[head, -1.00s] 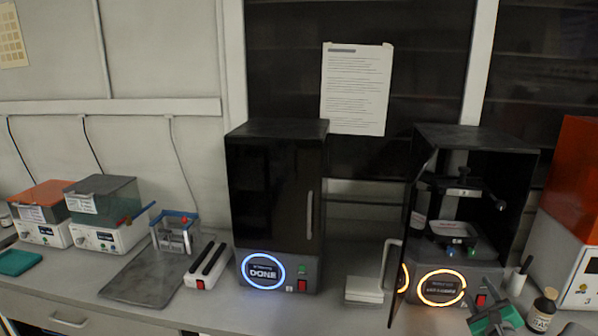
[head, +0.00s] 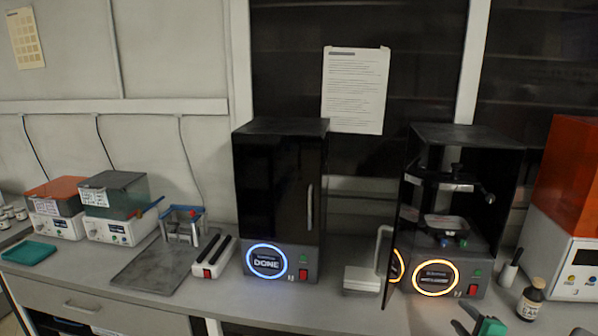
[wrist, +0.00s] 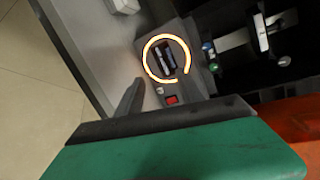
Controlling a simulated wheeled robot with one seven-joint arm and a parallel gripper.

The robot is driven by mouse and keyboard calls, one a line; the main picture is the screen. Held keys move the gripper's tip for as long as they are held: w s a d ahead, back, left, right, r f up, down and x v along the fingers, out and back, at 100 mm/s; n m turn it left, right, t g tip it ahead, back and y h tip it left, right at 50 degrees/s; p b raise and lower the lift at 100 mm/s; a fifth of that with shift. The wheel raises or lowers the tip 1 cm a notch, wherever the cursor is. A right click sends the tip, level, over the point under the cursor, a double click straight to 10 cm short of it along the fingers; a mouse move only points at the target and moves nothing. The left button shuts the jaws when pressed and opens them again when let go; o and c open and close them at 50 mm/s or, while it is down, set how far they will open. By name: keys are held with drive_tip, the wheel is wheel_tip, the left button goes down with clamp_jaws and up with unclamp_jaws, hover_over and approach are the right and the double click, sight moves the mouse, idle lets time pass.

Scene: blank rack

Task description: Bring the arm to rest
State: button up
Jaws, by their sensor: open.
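My gripper (head: 476,325) shows at the bottom edge of the head view, in front of the right-hand black machine (head: 500,170). It is partly cut off by the frame. In the wrist view a large green jaw part (wrist: 180,150) with a dark edge fills the lower area, and a dark finger (wrist: 128,100) stands apart from it. I see nothing held between them. The machine's glowing amber ring (wrist: 166,58) lies beyond the gripper in the wrist view.
The right machine's door (head: 391,250) stands open towards me, with a tray (head: 447,225) inside. The left machine (head: 280,190) is closed with a blue ring reading DONE. A brown bottle (head: 531,300) and an orange-topped unit (head: 572,190) stand at the right.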

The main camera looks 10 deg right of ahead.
drive_tip(key=s+a+f+n+g+y, duration=0.25)
drive_tip(key=s+a+f, duration=0.2)
drive_tip(key=f, duration=0.25)
drive_tip(key=s+a+f+n+g+y, duration=0.1)
drive_tip(key=s+a+f+n+g, duration=0.3)
drive_tip(key=f, duration=0.3)
drive_tip(key=s+a+f+n+g+y, duration=0.1)
drive_tip(key=s+a+n+g, duration=0.15)
drive_tip(key=s, duration=0.55)
drive_tip(key=s+a+n+g+y, duration=0.1)
drive_tip(key=s+a+n+g, duration=0.1)
drive_tip(key=s+a+g, duration=0.35)
drive_tip(key=s+a+r+n+g+h, duration=0.25)
drive_tip(key=s+a+r+n, duration=0.2)
drive_tip(key=r, duration=0.55)
drive_tip(key=w+a+r+n+t+h, duration=0.1)
drive_tip(key=w+a+r+n+t, duration=0.4)
drive_tip(key=a+r, duration=0.6)
drive_tip(key=w+a+n, duration=0.1)
drive_tip(key=w+a, duration=0.1)
drive_tip(key=a, duration=0.1)
drive_tip(key=shift+w+a+r+n, duration=0.2)
drive_tip(key=shift+w+r+n, duration=0.05)
drive_tip(key=shift+w+n, duration=0.15)
